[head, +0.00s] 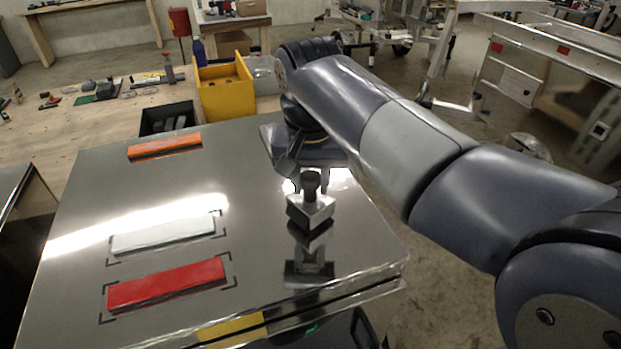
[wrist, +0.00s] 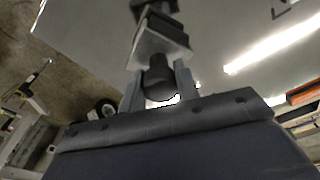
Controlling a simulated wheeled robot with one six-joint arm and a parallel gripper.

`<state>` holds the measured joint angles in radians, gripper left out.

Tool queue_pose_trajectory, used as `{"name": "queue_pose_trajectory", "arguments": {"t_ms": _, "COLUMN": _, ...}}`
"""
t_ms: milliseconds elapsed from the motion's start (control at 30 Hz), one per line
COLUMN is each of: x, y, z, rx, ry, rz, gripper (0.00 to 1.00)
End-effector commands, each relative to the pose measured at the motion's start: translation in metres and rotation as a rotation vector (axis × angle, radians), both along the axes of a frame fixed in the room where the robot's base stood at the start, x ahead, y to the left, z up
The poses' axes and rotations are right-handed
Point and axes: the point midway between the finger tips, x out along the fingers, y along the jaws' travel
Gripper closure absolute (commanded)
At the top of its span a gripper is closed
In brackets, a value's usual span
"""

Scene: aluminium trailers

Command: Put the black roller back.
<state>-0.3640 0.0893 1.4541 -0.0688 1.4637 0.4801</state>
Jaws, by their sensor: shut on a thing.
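My gripper (wrist: 160,82) is shut on the black knob-like handle of a tool (wrist: 158,76), one finger on each side. The tool has a grey metallic block as its head (wrist: 157,47); I cannot make out a roller's shape on it. In the head view the tool (head: 311,211) is upright over the right part of a shiny metal sheet (head: 240,180). Its mirror image lies just below it, and I cannot tell whether it touches the sheet. My gripper (head: 303,176) comes from behind it and is partly hidden by the handle.
A red bar (head: 166,284) and a white bar (head: 163,234) lie inside black corner marks on the sheet. An orange bar (head: 164,146) lies at the back left. Beyond are a black bin (head: 150,126), a yellow holder (head: 224,95) and a blue bottle (head: 199,52).

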Motion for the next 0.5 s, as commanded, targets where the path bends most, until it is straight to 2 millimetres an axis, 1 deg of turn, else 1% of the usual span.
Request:
{"name": "queue_pose_trajectory", "arguments": {"t_ms": 100, "x": 0.000, "y": 0.000, "z": 0.000, "rx": 0.000, "ry": -0.001, "rz": 0.000, "gripper": 0.91}}
{"name": "queue_pose_trajectory", "arguments": {"t_ms": 333, "x": 0.000, "y": 0.000, "z": -0.008, "rx": 0.000, "ry": 0.001, "rz": 0.000, "gripper": 0.91}}
{"name": "queue_pose_trajectory", "arguments": {"t_ms": 433, "x": 0.000, "y": 0.000, "z": -0.012, "rx": -0.001, "ry": 0.003, "rz": 0.000, "gripper": 0.95}}
{"name": "queue_pose_trajectory", "arguments": {"t_ms": 467, "x": 0.000, "y": 0.000, "z": -0.013, "rx": -0.002, "ry": 0.004, "rz": 0.000, "gripper": 0.99}}
{"name": "queue_pose_trajectory", "arguments": {"t_ms": 500, "x": -0.001, "y": 0.000, "z": -0.014, "rx": -0.001, "ry": 0.005, "rz": 0.000, "gripper": 1.00}}
